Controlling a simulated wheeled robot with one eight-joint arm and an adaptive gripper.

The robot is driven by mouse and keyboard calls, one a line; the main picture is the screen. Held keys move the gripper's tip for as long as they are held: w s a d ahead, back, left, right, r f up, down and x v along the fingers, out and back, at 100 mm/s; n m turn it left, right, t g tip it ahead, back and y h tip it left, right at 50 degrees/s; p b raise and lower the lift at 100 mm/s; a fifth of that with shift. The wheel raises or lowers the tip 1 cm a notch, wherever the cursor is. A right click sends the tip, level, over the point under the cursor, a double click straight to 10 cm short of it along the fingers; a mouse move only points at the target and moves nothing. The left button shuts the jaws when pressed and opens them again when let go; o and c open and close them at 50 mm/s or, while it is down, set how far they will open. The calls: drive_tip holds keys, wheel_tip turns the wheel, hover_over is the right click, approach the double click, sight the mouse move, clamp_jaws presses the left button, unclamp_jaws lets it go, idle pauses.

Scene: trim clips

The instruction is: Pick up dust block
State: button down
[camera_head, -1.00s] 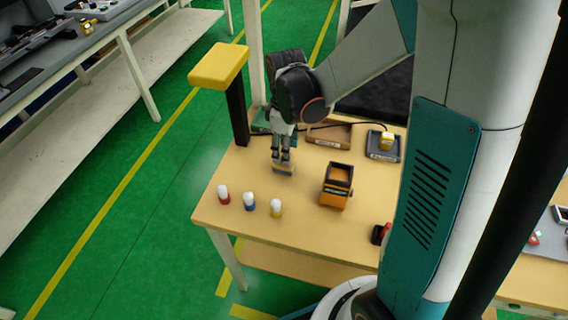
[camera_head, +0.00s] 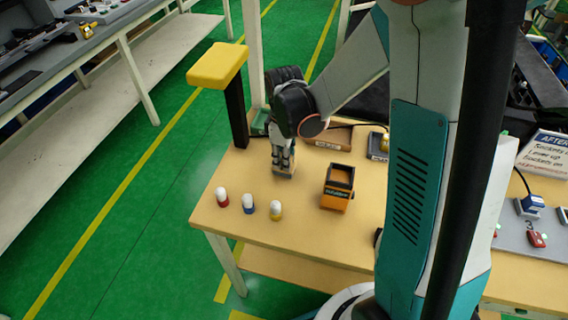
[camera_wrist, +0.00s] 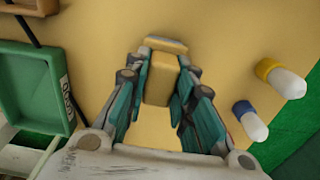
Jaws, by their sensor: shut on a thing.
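The dust block (camera_wrist: 159,80) is a small tan block between the fingers of my gripper in the wrist view. A greyish strip shows at its far end. My gripper (camera_wrist: 162,75) is shut on the block, with one finger on each side. In the head view, my gripper (camera_head: 283,168) points down at the tabletop, behind the small bottles and left of the orange box. The block is mostly hidden by the fingers there. I cannot tell whether it touches the table.
Red, blue and yellow bottles with white caps (camera_head: 248,204) stand near the table's (camera_head: 300,235) front left. An orange box (camera_head: 337,188) stands to the right. A labelled tray (camera_head: 328,138) lies behind. A green bin (camera_wrist: 35,85) is left in the wrist view. A yellow-topped post (camera_head: 217,64) stands at the back left.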

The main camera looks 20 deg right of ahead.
wheel_tip(320, 180, up, 20)
drive_tip(key=p, duration=0.6)
